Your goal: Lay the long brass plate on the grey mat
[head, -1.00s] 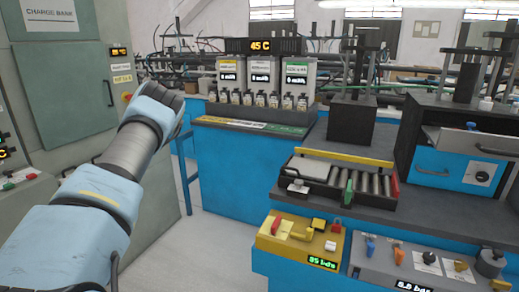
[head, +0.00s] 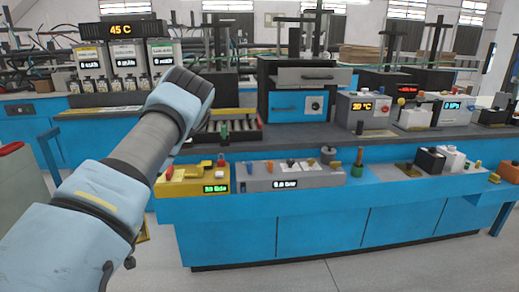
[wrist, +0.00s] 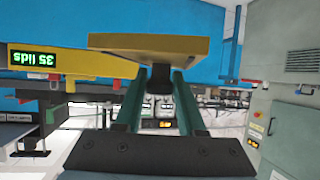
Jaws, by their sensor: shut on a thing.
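In the wrist view a brass-coloured plate (wrist: 150,45) with a dark knob (wrist: 159,78) under it is held level ahead of the camera. My gripper (wrist: 158,85) has teal fingers and is shut on this knob. I cannot pick out a grey mat with certainty in any view.
A blue bench (head: 330,220) runs across the head view. On its front ledge are a yellow panel (head: 180,188) and a grey panel (head: 290,182). A roller tray (head: 228,128), a blue-fronted press (head: 285,103) and several meter boxes stand behind. The floor in front is clear.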

